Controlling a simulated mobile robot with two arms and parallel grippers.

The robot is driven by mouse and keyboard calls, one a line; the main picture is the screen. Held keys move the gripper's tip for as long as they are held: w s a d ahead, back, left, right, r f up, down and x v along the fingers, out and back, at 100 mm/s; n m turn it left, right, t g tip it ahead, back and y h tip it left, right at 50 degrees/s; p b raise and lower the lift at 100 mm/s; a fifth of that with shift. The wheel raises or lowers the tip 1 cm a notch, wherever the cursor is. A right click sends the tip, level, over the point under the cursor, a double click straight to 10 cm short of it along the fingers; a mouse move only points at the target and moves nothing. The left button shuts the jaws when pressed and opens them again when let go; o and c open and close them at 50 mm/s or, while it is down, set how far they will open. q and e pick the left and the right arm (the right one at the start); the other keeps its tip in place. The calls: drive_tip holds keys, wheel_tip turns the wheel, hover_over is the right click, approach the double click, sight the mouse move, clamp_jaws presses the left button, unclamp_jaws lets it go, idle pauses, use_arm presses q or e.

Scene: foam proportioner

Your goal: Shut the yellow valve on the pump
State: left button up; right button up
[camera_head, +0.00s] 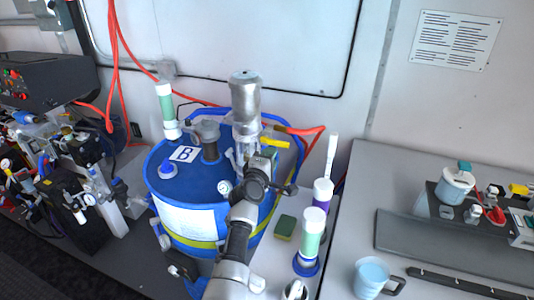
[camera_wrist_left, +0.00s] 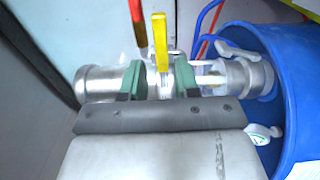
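The metal pump (camera_head: 246,100) stands upright on a blue drum marked B. Its yellow valve handle (camera_head: 274,143) sticks out to the right of the pump's lower part. In the left wrist view the yellow handle (camera_wrist_left: 160,42) stands up from the metal pipe (camera_wrist_left: 98,84). My left gripper (camera_head: 266,153) is close to the pump, just below the handle. Its two green fingertips (camera_wrist_left: 160,80) are spread apart, one on each side of the handle's base. A gap shows between the handle and each finger. My right gripper is in neither view.
The blue drum (camera_head: 187,213) has hoses around its rim. Green-and-white tubes (camera_head: 313,232), a sponge (camera_head: 285,227) and a light-blue mug (camera_head: 371,276) are to the right. Red hoses (camera_head: 115,60) hang behind. Black machinery (camera_head: 75,205) fills the left.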

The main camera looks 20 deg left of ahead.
use_arm(q)
drive_tip(key=shift+s+f+p, duration=0.1)
drive_tip(key=shift+s+p, duration=0.2)
drive_tip(key=shift+s, duration=0.85)
